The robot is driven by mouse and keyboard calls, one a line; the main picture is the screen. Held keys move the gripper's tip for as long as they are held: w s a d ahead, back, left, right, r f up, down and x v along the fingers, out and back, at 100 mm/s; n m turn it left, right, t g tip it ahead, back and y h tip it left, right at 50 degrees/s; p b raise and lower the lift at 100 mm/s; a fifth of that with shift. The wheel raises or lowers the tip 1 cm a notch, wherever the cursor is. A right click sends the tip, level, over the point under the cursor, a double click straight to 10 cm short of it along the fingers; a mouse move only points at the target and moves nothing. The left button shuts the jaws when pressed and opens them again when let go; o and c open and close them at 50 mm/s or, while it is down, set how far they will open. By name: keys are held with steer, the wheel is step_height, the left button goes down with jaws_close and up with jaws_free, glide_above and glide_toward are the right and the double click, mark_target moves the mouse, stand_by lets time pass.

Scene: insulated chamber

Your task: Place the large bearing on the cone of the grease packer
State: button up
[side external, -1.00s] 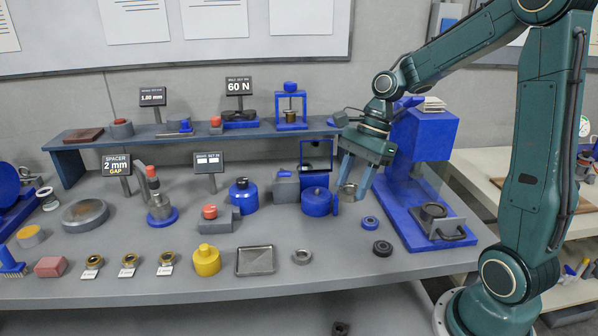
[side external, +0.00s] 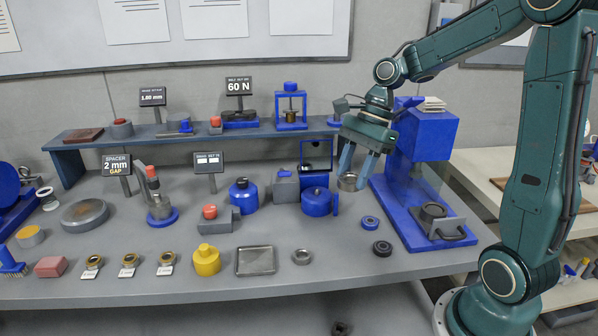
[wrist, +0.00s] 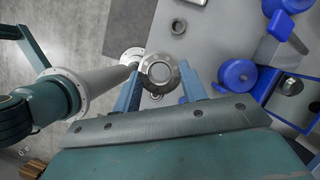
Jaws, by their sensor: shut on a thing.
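The large bearing (side external: 348,183), a metallic ring, is held between the fingertips of my gripper (side external: 354,174), in the air above the table. In the wrist view the bearing (wrist: 160,73) sits between the two blue-grey fingers of my gripper (wrist: 160,88), its round face towards the camera. What looks like the grease packer (side external: 160,208) stands left of centre on the table: a grey cone-like body on a blue round base, with a red-topped upright part. My gripper is well to its right and clear of it.
A red-topped grey block (side external: 217,217) is beside the packer. A metal tray (side external: 255,260) and a small ring (side external: 302,257) lie in front. A blue press (side external: 422,140) stands right.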

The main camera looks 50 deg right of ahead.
mark_target(320, 194)
steer(key=w+d+r+m+t+h, duration=0.1)
steer(key=w+d+r+m, duration=0.1)
steer(key=w+d+m, duration=0.2)
steer(key=w+d+r+m+t+h, duration=0.1)
steer(key=w+d+r+m, duration=0.2)
steer(key=w, duration=0.8)
steer(key=d+m, duration=0.2)
steer(key=d, duration=0.2)
steer(key=shift+w+d+t, duration=0.3)
step_height(320, 194, down, 20)
steer(key=shift+r, duration=0.1)
stand_by(0.4)
steer(key=o, duration=0.7)
steer(key=shift+o, duration=0.2)
steer(key=v, duration=1.2)
